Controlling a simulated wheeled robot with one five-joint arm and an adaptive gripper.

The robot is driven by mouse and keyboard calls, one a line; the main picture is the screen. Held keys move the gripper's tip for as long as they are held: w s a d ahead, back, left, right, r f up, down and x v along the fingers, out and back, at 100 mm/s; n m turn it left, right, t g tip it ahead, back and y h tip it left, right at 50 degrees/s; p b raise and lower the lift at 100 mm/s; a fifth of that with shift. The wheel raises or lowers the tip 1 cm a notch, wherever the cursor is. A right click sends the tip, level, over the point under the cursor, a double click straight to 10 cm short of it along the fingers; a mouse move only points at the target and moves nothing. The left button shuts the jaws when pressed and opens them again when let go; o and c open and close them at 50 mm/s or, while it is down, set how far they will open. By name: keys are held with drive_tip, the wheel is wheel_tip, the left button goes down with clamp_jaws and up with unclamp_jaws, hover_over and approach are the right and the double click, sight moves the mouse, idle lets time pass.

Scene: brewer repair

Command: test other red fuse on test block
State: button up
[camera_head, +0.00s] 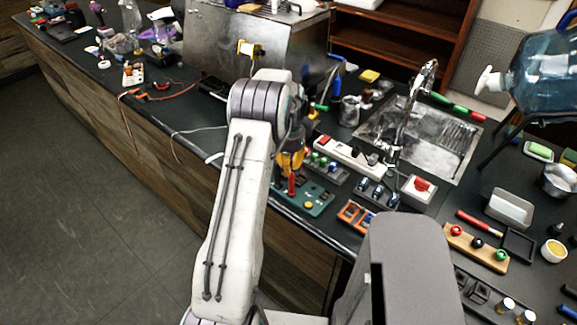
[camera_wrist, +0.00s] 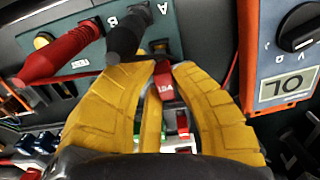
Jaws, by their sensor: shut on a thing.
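My gripper (camera_wrist: 165,72) has yellow fingers, shut on a red fuse (camera_wrist: 166,92) marked 10A in the wrist view. The fuse is at the dark green test block (camera_wrist: 190,32), near the black probe; I cannot tell whether it is seated. The block shows in the head view (camera_head: 318,207), below my gripper (camera_head: 291,172), where the held fuse is hidden. An orange meter (camera_wrist: 264,55) reads OL at the right of the wrist view.
A rack of red and green parts (camera_head: 326,168) and one of blue parts (camera_head: 375,193) stand right of the block. A white power strip (camera_head: 345,156) lies behind. The sink (camera_head: 440,145) and a wooden holder with coloured knobs (camera_head: 470,250) are farther right.

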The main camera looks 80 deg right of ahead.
drive_tip(key=shift+f+b, duration=0.55)
idle(1.5)
idle(1.5)
drive_tip(key=o, duration=0.9)
drive_tip(key=shift+c, duration=0.2)
